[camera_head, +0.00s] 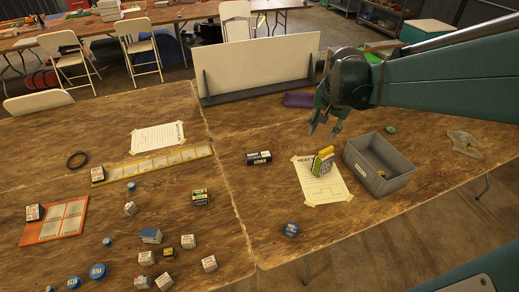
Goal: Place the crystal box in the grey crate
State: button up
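The grey crate (350,163) stands on the right part of the wooden table, with a small yellowish item visible inside. My gripper (324,130) hangs above the table, behind and left of the crate. Its fingers point down and are apart, with nothing seen between them. The labels are too small to tell which is the crystal box.
A black box (258,157) lies left of the paper sheet (312,183). A blue box (291,229) sits near the front edge. A white panel (258,65) stands at the back. A grey cloth-like item (463,143) lies right of the crate. Bare table lies between the black and blue boxes.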

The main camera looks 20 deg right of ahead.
jog(key=s+a+r+n+t, duration=0.1)
jog(key=s+a+n, duration=0.2)
jog(key=a, duration=0.5)
jog(key=s+a+r+n+t+y, duration=0.1)
jog(key=s+a+n, duration=0.3)
jog(key=s+a, duration=0.2)
jog(key=s+a+n+t, duration=0.2)
jog(key=s+a+n, duration=0.2)
jog(key=a, duration=0.6)
jog(key=shift+s+a+r, duration=0.35)
jog(key=shift+s+r, duration=0.05)
jog(key=shift+s, duration=0.25)
